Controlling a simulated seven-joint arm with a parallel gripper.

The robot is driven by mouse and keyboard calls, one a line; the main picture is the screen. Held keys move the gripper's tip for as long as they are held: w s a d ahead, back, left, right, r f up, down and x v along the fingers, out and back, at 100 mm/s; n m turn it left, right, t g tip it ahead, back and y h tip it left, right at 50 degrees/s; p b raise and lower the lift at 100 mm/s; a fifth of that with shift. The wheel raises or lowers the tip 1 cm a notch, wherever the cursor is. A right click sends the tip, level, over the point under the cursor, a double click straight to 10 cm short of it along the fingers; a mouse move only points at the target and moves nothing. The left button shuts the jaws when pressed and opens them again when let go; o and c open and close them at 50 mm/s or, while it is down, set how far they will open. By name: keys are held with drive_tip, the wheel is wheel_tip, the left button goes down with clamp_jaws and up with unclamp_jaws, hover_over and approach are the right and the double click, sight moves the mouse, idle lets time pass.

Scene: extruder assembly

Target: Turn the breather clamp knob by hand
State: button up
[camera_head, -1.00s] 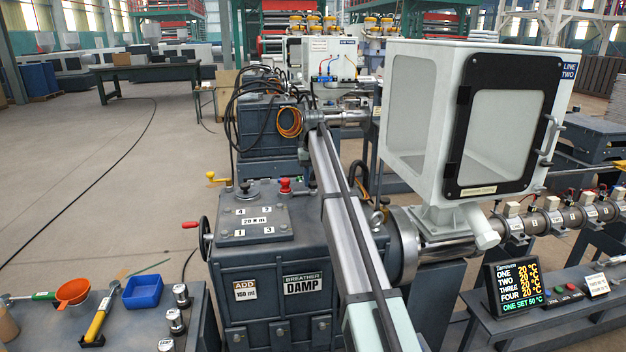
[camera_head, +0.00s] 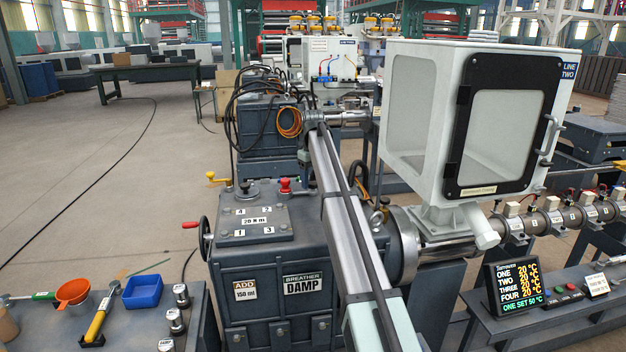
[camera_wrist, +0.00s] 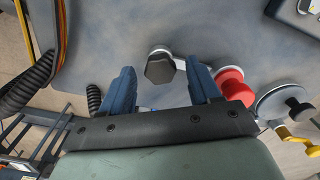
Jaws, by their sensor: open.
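A dark knob (camera_wrist: 159,68) with a faceted head, apparently the breather clamp knob, stands on a light metal bracket on a grey surface in the wrist view. My gripper (camera_wrist: 163,88) is open, its two blue fingers on either side of the knob's near edge. I see no clear contact; the gap in depth is hard to judge. A red knob (camera_wrist: 230,84) sits just right of the right finger and also shows in the head view (camera_head: 285,185). In the head view my arm hides the gripper.
Right of the red knob are a metal disc with a black knob (camera_wrist: 298,106) and a yellow handle (camera_wrist: 301,141). A black corrugated hose (camera_wrist: 28,84) runs at left in the wrist view. A white hopper (camera_head: 420,110) stands right of my arm.

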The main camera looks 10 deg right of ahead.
drive_tip(key=shift+r, duration=0.1)
drive_tip(key=shift+r, duration=2.9)
